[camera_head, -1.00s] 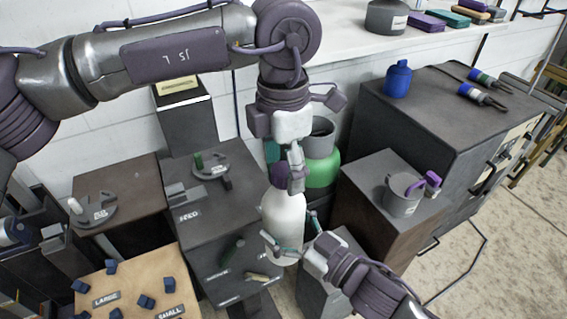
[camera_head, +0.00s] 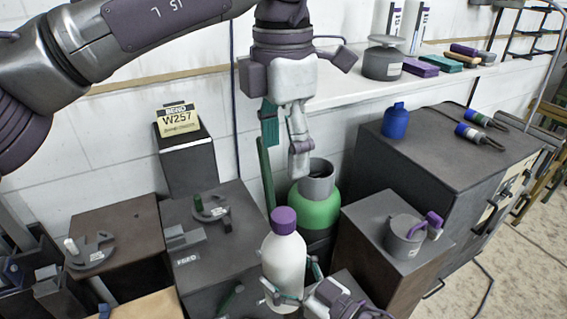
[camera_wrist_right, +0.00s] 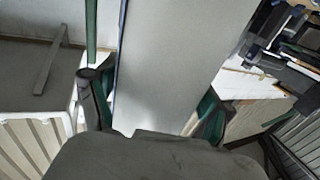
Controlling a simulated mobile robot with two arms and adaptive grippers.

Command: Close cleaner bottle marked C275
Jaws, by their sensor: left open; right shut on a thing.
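The white cleaner bottle (camera_head: 284,262) stands upright in the lower middle of the head view. A purple cap (camera_head: 284,220) sits on its top; I cannot tell how tight it is. No C275 mark is readable. My right gripper (camera_head: 290,296) is shut around the bottle's lower body. In the right wrist view the bottle (camera_wrist_right: 165,60) fills the middle as a pale surface between the green-padded fingers. My left gripper (camera_head: 284,145) is open and empty, pointing down above the cap and apart from it.
A green canister with a grey top (camera_head: 318,210) stands close behind the bottle. To the right is a dark box with a grey mug-like pot (camera_head: 403,236), then a cabinet with a blue bottle (camera_head: 396,120). A W257 sign (camera_head: 180,122) stands on the left pedestal.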

